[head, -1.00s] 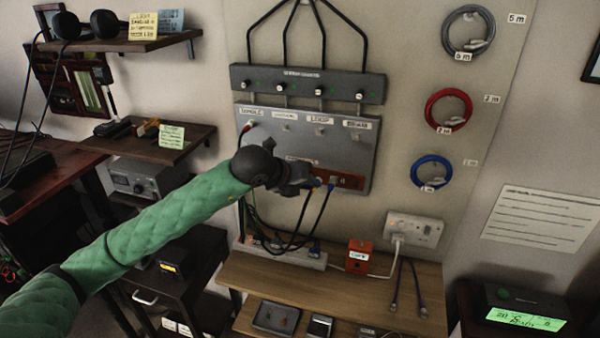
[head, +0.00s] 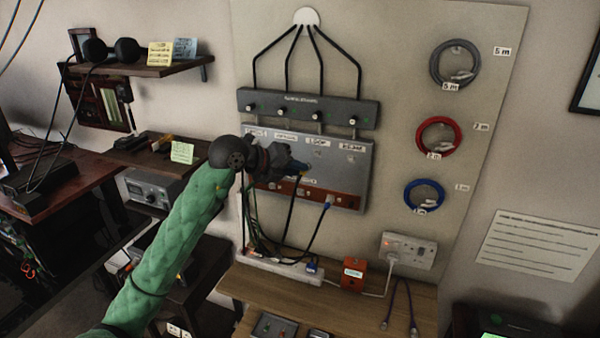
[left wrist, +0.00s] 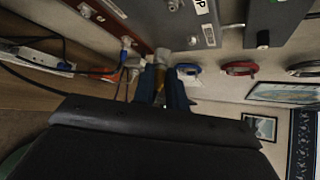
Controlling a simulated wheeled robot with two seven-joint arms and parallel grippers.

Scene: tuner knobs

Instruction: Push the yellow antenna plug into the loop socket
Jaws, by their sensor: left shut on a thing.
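My left gripper (head: 297,166) is shut on the yellow antenna plug, just in front of the grey panel (head: 356,185). In the left wrist view the plug (left wrist: 161,68) sits between the two fingers (left wrist: 163,85), its pale metal tip pointing toward the panel. A dark cable hangs below the gripper in the head view. The loop socket (head: 318,154) is under the LOOP label (head: 318,142), to the upper right of the fingertips. In the left wrist view the loop socket (left wrist: 173,5) is near the top edge. The plug tip is apart from it. My right gripper is not in view.
An orange strip (head: 346,201) along the panel's bottom holds a blue plug (head: 329,202) with a cable. Above is a dark box (head: 310,107) with several knobs. A wooden shelf (head: 345,300) lies below, with an orange box (head: 352,275). Coiled cables hang at right.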

